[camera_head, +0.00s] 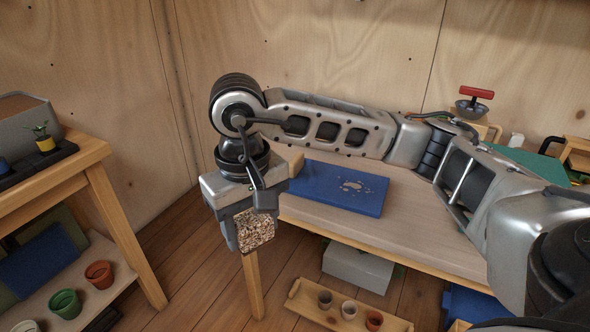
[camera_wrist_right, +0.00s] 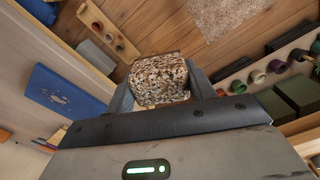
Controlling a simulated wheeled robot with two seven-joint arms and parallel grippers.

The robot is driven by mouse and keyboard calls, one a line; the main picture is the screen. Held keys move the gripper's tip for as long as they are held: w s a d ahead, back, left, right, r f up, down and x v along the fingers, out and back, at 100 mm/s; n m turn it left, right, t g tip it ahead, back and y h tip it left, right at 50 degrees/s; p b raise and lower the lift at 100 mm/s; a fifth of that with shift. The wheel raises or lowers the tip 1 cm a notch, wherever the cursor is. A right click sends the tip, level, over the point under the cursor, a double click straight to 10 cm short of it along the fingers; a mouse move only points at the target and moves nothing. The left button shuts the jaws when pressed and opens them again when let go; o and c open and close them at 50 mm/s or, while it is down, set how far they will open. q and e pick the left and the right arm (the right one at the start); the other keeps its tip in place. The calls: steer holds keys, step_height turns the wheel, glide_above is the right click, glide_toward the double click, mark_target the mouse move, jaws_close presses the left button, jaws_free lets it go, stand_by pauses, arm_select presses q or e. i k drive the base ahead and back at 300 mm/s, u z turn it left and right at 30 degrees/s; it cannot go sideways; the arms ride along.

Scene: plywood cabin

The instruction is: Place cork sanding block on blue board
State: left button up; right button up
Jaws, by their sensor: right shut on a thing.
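The cork sanding block (camera_head: 256,231) is a speckled brown block. My right gripper (camera_head: 250,228) is shut on it and holds it in the air off the table's left end, beyond the edge. In the right wrist view the cork block (camera_wrist_right: 158,80) sits between the two fingers. The blue board (camera_head: 336,188) lies flat on the table, to the right of the gripper, with a pale speckled patch on top. It also shows at the left of the right wrist view (camera_wrist_right: 66,92). My left gripper is not in view.
The wooden table (camera_head: 415,222) carries the board. A red-handled tool (camera_head: 473,99) and a green item stand at its back right. Below are a grey box (camera_head: 358,267) and a wooden tray (camera_head: 345,310) with several small pots. A plant shelf (camera_head: 75,160) stands at the left.

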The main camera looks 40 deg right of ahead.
mark_target(356, 187)
steer(key=z, duration=0.35)
steer(key=i, duration=0.95)
steer(key=z, duration=0.75)
